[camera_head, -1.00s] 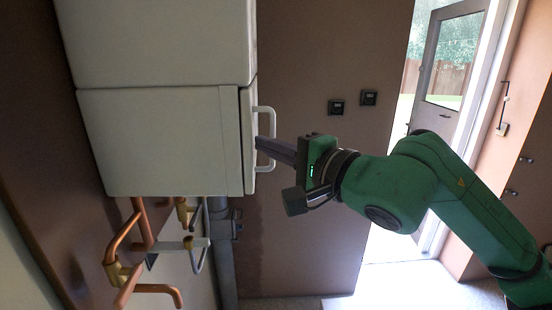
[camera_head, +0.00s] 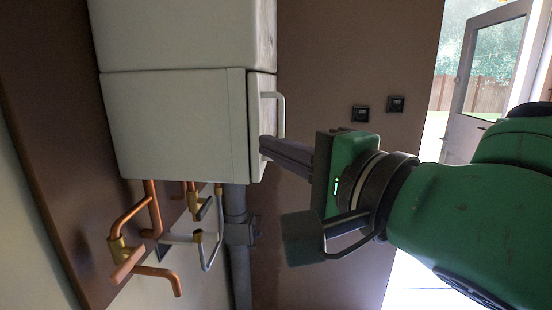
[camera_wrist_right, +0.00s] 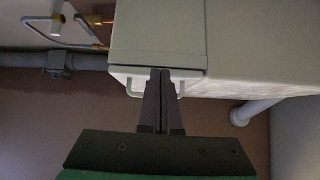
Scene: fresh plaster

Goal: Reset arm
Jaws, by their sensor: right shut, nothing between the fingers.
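My right gripper (camera_head: 268,148) is at the end of the green arm that comes in from the right. Its dark fingers are together with nothing between them. In the head view the fingertips overlap the right side of the white cabinet (camera_head: 175,125), just below its handle (camera_head: 281,115). In the right wrist view the shut fingers (camera_wrist_right: 161,75) point at the cabinet (camera_wrist_right: 160,35), with parts of the handle (camera_wrist_right: 133,88) showing on both sides of them. I cannot tell whether the fingertips touch the cabinet or handle. My left gripper is not in view.
Copper pipes (camera_head: 150,215) and a grey vertical pipe (camera_head: 238,225) run below the cabinet. Two dark switches sit on the brown wall, one of them nearer the cabinet (camera_head: 361,114). An open door (camera_head: 490,75) stands at the right. The space below my gripper looks clear.

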